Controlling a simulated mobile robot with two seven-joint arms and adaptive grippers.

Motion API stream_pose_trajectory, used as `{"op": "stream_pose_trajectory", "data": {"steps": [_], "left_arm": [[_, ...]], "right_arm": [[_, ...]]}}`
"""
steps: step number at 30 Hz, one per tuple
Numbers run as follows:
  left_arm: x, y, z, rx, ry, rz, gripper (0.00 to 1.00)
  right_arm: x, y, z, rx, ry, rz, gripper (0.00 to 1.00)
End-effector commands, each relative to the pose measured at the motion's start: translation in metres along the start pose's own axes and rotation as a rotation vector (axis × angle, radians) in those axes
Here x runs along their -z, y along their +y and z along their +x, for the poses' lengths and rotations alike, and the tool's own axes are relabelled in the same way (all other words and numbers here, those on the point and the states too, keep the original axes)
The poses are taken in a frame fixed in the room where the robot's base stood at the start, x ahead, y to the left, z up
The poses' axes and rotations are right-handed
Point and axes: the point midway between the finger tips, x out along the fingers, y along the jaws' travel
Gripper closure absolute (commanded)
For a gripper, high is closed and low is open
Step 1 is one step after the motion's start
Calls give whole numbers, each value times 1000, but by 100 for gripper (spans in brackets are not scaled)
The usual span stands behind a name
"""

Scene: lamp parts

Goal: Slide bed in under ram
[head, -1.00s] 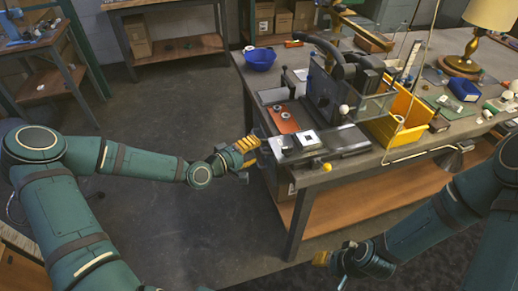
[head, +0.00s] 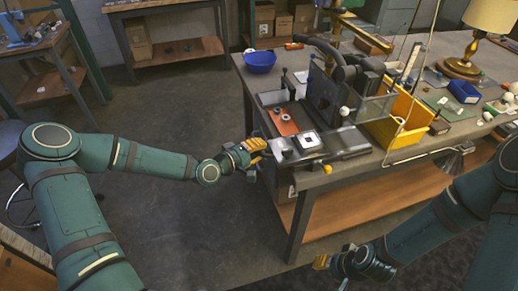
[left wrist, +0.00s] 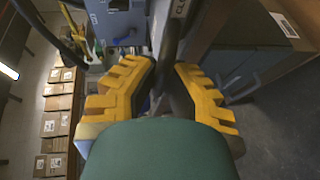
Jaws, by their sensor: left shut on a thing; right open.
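The press with its ram (head: 326,88) stands on the workbench near its left front corner. The bed (head: 345,143), a flat dark plate with a white square carrying a dark centre (head: 308,140), lies in front of the press, towards the bench's front edge. My left gripper (head: 260,149) is at the bed's left end, just off the bench edge. In the left wrist view its yellow fingers (left wrist: 168,88) are on either side of a dark bar (left wrist: 172,45), seemingly the bed's handle; the contact is hard to see. My right gripper (head: 321,262) is open and empty, low in front of the bench.
An orange-brown plate with dark round parts (head: 284,121) lies left of the press. A yellow bin (head: 403,125) stands at its right, and a blue bowl (head: 260,60) behind. A yellow knob (head: 327,169) sticks out at the bench front.

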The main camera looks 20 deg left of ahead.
Motion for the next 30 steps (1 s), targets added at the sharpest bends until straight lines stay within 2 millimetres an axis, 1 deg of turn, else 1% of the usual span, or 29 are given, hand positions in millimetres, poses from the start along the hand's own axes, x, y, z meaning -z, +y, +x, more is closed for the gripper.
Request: {"op": "stream_pose_trajectory", "data": {"steps": [2,6,10,13,20,21,23,24,30], "left_arm": [[-2,1,4,-2,-1,1,100],[-9,6,22,-5,-3,1,100],[-14,8,34,-3,-1,1,100],[-15,9,37,-1,1,0,100],[-14,9,37,0,2,0,100],[-14,8,37,0,2,0,82],[-14,8,37,0,2,0,61],[-14,8,37,0,2,0,58],[-15,9,37,0,1,0,58]], "right_arm": [[0,0,1,0,0,0,59],[0,1,4,0,1,0,59],[0,2,5,0,3,0,59],[1,2,6,0,3,0,59],[1,2,5,0,3,-1,59],[1,2,5,0,3,0,59],[1,2,5,0,3,0,59],[1,2,5,0,3,0,59],[0,2,5,0,3,0,59]]}}
